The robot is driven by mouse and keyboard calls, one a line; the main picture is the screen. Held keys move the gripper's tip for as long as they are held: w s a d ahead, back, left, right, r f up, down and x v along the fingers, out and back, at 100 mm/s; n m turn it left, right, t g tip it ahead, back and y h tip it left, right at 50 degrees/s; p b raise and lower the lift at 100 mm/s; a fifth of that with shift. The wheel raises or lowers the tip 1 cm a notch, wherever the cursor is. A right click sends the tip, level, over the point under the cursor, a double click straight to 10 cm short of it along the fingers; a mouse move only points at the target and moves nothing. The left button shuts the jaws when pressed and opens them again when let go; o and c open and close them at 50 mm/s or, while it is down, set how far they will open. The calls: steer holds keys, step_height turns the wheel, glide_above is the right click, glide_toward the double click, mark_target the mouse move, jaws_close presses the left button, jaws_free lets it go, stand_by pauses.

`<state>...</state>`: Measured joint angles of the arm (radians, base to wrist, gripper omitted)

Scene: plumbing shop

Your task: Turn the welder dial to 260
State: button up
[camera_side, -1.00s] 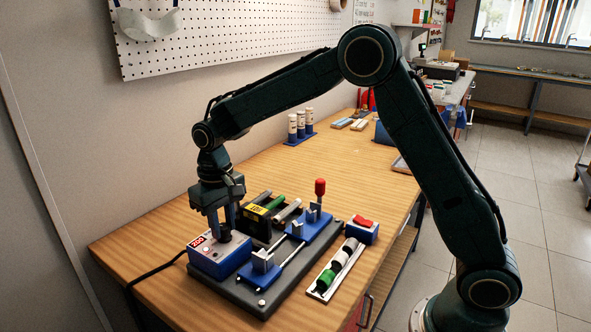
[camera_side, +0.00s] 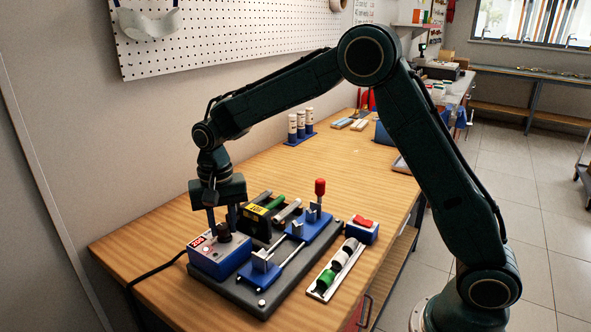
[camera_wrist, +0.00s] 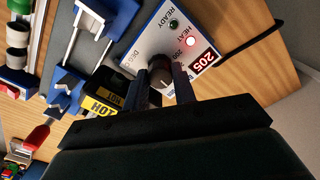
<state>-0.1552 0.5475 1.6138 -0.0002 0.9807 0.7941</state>
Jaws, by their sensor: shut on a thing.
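The blue welder box with a white top (camera_side: 219,257) stands at the left end of the work, on the table side nearest the wall. In the wrist view its red display (camera_wrist: 202,62) reads 205. The black dial (camera_wrist: 166,76) has a light pointer mark. My gripper (camera_side: 222,224) points down over the box, its two fingers (camera_wrist: 162,80) shut on the dial, one on each side. The HEAT lamp (camera_wrist: 190,41) glows red; the READY lamp (camera_wrist: 174,24) looks dark green. Part of the dial scale is hidden by the fingers.
A black holder with a yellow HOT label (camera_wrist: 100,106) stands close beside the box. A blue clamp jig (camera_side: 300,236) with a red-topped lever (camera_side: 319,188) is right of it. A tray of fittings (camera_side: 336,268) and a red switch (camera_side: 362,226) lie farther right. The table behind is mostly clear.

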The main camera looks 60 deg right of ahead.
mark_target(224, 226)
steer(key=o, duration=1)
steer(key=shift+c, duration=0.2)
steer(key=shift+r, duration=0.15)
step_height(224, 226, up, 14)
steer(key=shift+f, duration=0.2)
